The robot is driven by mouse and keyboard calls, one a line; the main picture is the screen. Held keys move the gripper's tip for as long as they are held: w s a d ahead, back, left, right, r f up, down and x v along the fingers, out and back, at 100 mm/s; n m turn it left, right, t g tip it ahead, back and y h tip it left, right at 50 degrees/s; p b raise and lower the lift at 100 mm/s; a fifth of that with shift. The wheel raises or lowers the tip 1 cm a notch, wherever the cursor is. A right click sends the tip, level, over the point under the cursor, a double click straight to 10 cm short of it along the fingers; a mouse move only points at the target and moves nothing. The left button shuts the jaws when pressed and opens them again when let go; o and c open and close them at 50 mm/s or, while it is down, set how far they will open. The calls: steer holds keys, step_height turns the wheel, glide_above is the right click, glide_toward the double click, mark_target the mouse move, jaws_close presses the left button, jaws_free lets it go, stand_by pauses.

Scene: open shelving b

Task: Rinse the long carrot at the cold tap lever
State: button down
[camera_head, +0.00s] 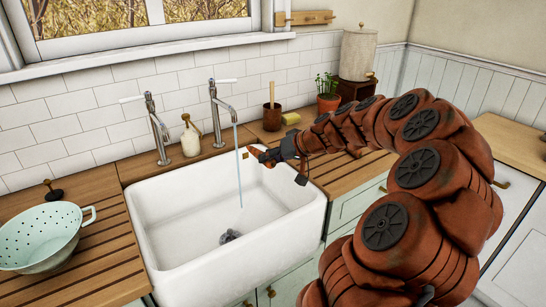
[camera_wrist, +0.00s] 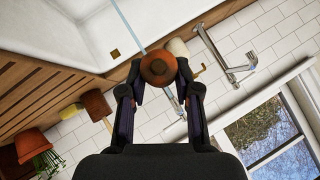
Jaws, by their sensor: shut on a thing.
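The long carrot (camera_head: 255,152) is orange and points left from my gripper (camera_head: 273,155), over the right rim of the white sink (camera_head: 170,222). My gripper is shut on it. In the wrist view the carrot (camera_wrist: 158,67) shows end-on between the fingertips. Water (camera_head: 239,165) runs from the right tap (camera_head: 221,108), whose white lever (camera_head: 227,81) is on top, down to the drain. The carrot's tip is close to the stream; I cannot tell whether they touch. The left tap (camera_head: 157,128) shows no water. No hot or cold mark is readable.
A soap bottle (camera_head: 190,137) stands behind the sink between the taps. A brush pot (camera_head: 271,117), a yellow sponge (camera_head: 291,118) and a potted plant (camera_head: 328,103) stand at the back right. A mint colander (camera_head: 42,242) and a plug (camera_head: 53,192) are on the left counter. The basin is clear.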

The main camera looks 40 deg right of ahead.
mark_target(260, 151)
steer(key=shift+w+d+f+p, duration=0.2)
steer(key=shift+w+p, duration=0.35)
steer(key=shift+w, duration=0.55)
steer(key=shift+w+d+f+p, duration=0.1)
steer(key=shift+w+f+p, duration=0.15)
steer(key=shift+w+p, duration=0.6)
steer(key=shift+w+d+f+p, duration=0.15)
steer(key=shift+w+f+p, duration=0.1)
steer(key=shift+w, duration=1.1)
steer(key=shift+w+f, duration=0.25)
steer(key=shift+w, duration=0.4)
steer(key=shift+w+d+f+b, duration=0.2)
steer(key=shift+w+b, duration=0.2)
steer(key=shift+w, duration=0.5)
steer(key=shift+w+d+f+b, duration=0.1)
steer(key=shift+w+d+b, duration=0.2)
steer(key=shift+w, duration=0.6)
steer(key=shift+a, duration=0.1)
steer(key=shift+d+b, duration=0.2)
steer(key=shift+b, duration=0.1)
steer(key=shift+d, duration=0.35)
steer(key=shift+s, duration=0.1)
steer(key=shift+a+b, duration=0.15)
steer(key=shift+b, duration=0.25)
